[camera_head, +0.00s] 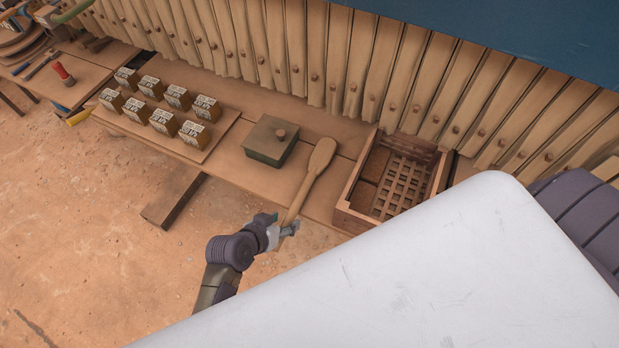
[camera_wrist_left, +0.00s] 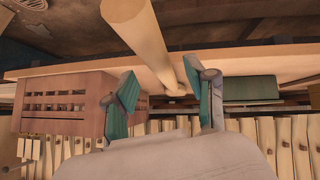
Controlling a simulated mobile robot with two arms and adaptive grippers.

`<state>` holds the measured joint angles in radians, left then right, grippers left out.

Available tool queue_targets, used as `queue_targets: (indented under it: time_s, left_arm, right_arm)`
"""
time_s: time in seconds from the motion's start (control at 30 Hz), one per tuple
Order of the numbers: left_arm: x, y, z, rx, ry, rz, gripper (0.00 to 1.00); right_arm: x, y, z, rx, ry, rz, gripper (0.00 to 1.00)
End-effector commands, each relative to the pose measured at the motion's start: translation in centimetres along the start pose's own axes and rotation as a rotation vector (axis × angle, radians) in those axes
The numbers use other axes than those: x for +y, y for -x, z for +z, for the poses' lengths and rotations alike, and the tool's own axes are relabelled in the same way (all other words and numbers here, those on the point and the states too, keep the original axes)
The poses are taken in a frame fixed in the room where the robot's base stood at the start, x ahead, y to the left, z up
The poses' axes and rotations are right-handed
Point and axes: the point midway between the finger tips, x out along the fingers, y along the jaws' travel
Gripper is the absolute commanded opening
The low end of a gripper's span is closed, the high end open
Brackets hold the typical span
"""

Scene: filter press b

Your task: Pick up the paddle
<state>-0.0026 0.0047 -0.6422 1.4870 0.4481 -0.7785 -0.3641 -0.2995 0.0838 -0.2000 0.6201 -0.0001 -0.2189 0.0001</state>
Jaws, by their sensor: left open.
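The wooden paddle (camera_head: 320,158) lies on the bench between the green box and the slatted crate. Its handle slants toward the front edge and sticks out past it. My left gripper (camera_head: 285,228) is at the handle's end, just off the bench's front edge. In the left wrist view the two teal-padded fingers (camera_wrist_left: 162,85) are apart, and the pale paddle handle (camera_wrist_left: 143,38) reaches into the space between them. I cannot tell whether either finger touches it. My right gripper is not in view.
A green lidded box (camera_head: 268,146) sits left of the paddle. A wooden crate (camera_head: 347,212) with a lattice stands close on its right. Several labelled blocks (camera_head: 163,121) stand on a board farther left. A wooden slat wall (camera_head: 345,60) backs the bench.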

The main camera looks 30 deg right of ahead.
Motion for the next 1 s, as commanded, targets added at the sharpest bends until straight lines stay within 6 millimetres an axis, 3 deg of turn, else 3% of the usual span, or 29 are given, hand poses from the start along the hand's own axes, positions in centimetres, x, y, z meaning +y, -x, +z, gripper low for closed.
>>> queue_targets:
  time_s: [0.17, 0.43, 0.77, 1.0]
  left_arm:
    - [-0.1, -1.8, -0.1, 0.001, 0.001, -0.001, 0.56]
    - [-0.1, -2.0, 0.0, 0.001, 0.000, -0.001, 0.56]
    - [-0.1, -2.0, 0.0, 0.001, 0.000, -0.001, 0.01]
    - [-0.1, -2.0, -0.1, 0.003, 0.000, -0.001, 0.00]
  right_arm:
    - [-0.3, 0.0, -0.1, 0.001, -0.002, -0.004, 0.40]
    - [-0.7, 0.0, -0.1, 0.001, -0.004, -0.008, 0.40]
    - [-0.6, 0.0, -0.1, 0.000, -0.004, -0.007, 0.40]
    - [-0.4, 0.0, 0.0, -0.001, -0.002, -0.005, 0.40]
